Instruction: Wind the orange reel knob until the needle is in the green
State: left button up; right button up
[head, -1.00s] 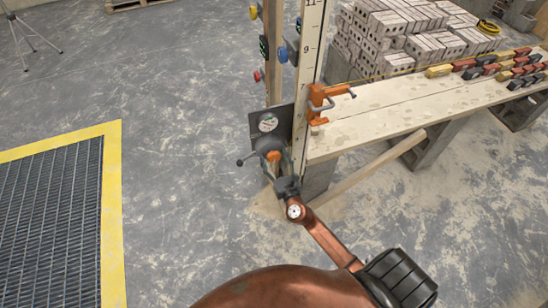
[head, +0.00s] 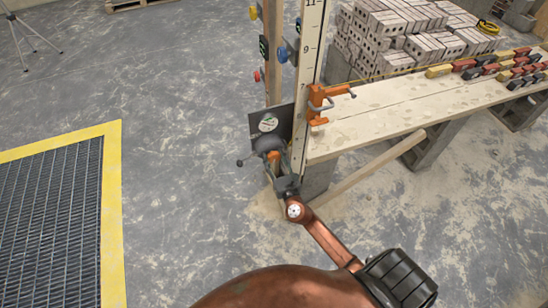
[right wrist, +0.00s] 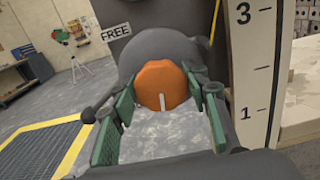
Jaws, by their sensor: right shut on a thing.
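The orange reel knob (right wrist: 160,85) faces my right wrist camera, with a white mark at its lower edge. My right gripper (right wrist: 158,92) has its green-padded fingers on either side of the knob and is shut on it. In the head view the knob (head: 273,156) shows only partly behind the gripper (head: 276,166). My left gripper is out of view.
A tall numbered staff (head: 309,60) stands right beside the reel. An orange clamp (head: 322,101) grips the plank bench (head: 375,113) at the right. A sloping wooden brace (head: 368,168) runs below it. The floor to the left is clear up to a yellow-edged grate (head: 112,215).

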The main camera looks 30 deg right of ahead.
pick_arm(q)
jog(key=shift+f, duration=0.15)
pick_arm(e)
jog(key=shift+f, duration=0.1)
jog(key=shift+f+m+b, duration=0.1)
jog(key=shift+m+b, duration=0.65)
jog(key=shift+m, duration=0.25)
jog(key=m+b, duration=0.2)
jog(key=m, duration=0.1)
jog(key=shift+m, duration=0.3)
jog(key=m+b, duration=0.2)
jog(key=m, duration=0.1)
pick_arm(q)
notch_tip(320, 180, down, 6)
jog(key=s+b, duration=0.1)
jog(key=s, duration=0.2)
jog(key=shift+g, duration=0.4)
pick_arm(e)
jog(key=shift+d+m, duration=0.1)
jog(key=shift+m, duration=1.5)
jog(key=o, duration=1.2)
jog(key=shift+c, duration=0.2)
